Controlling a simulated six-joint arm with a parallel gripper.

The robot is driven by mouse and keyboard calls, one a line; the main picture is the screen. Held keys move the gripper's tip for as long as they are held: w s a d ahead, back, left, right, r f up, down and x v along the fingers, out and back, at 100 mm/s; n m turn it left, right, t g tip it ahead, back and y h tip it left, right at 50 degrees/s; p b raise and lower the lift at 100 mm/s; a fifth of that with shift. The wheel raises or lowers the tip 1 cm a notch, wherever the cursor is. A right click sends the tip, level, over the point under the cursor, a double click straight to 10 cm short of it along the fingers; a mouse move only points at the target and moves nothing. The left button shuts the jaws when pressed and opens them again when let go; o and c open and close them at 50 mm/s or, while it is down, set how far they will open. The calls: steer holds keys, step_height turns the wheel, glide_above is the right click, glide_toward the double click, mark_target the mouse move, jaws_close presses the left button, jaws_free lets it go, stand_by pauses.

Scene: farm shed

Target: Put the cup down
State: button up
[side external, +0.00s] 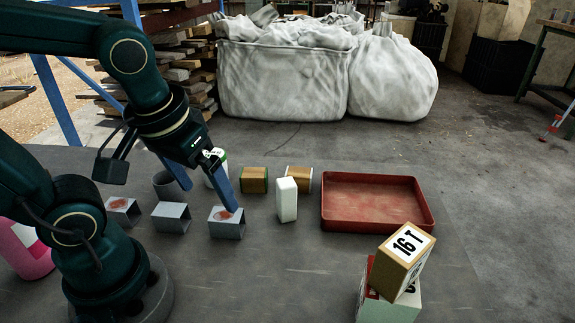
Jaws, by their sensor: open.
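My gripper (210,198) points down with its two blue fingers apart, over the row of grey blocks. A white, green-edged thing (209,181), perhaps the cup, shows between and behind the fingers and is partly hidden by them. I cannot tell whether the fingers touch it. A dark grey round cup-like container (162,186) stands upright just left of the left finger, partly hidden by it.
Several grey blocks (170,217) stand in front. Two tan boxes (254,180) and a white upright block (287,200) stand right of my gripper. A red tray (378,179) lies farther right. Stacked boxes (400,258) stand at front right. The table's front middle is clear.

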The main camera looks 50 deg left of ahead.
steer(key=d+m+t, duration=0.1)
steer(key=d+r+m+h, duration=0.1)
steer(key=d+m+t, duration=0.1)
steer(key=m, duration=0.1)
steer(key=shift+s+r+t, duration=0.15)
steer(key=shift+r+t, duration=0.15)
steer(key=shift+r, duration=0.1)
